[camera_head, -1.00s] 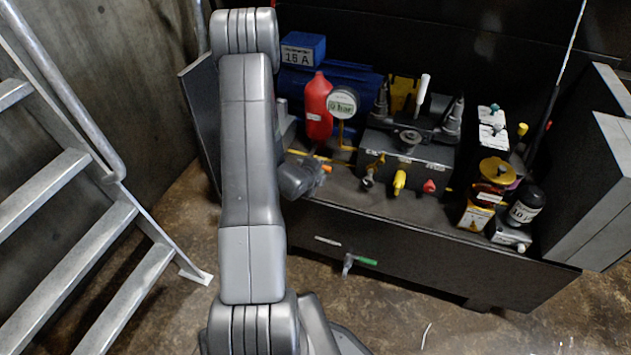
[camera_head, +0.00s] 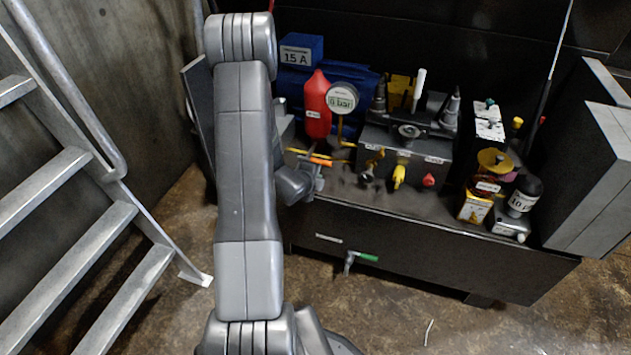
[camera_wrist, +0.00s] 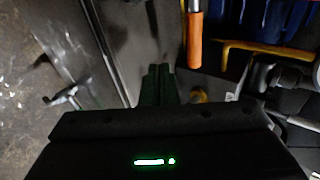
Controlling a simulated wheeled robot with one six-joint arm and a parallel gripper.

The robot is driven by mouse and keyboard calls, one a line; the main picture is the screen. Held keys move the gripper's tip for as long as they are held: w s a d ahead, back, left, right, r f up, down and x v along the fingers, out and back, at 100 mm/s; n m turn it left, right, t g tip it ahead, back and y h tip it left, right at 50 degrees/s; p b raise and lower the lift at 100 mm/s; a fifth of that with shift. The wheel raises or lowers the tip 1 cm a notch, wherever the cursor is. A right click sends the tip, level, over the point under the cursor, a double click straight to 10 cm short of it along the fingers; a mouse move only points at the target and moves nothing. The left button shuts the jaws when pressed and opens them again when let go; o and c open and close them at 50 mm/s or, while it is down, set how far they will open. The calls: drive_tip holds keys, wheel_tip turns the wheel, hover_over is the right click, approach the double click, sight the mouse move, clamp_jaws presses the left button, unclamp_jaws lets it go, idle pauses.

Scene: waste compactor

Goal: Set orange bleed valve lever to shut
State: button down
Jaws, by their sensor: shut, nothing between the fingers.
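The orange bleed valve lever (camera_head: 321,162) shows in the head view at the left front of the bench, just behind my gripper. In the wrist view the orange lever (camera_wrist: 195,40) hangs from a metal stem at the top, pointing down the picture. My gripper (camera_wrist: 159,72) is shut and empty. Its fingertips lie to the left of the lever's grip and a little lower in the picture; I see no clear contact. In the head view my gripper (camera_head: 314,180) is small and partly covered by my wrist. The valve body is mostly hidden.
A yellow pipe (camera_wrist: 265,48) runs beside the lever. A red cylinder (camera_head: 317,105) and a pressure gauge (camera_head: 341,98) stand behind it. A control block (camera_head: 405,150) with yellow and red knobs is to the right. A green-handled tap (camera_head: 368,257) sticks out of the bench front.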

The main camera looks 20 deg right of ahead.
drive_tip(key=p+v, duration=0.1)
drive_tip(key=v, duration=0.9)
drive_tip(key=shift+s+d, duration=0.2)
drive_tip(key=shift+d, duration=0.1)
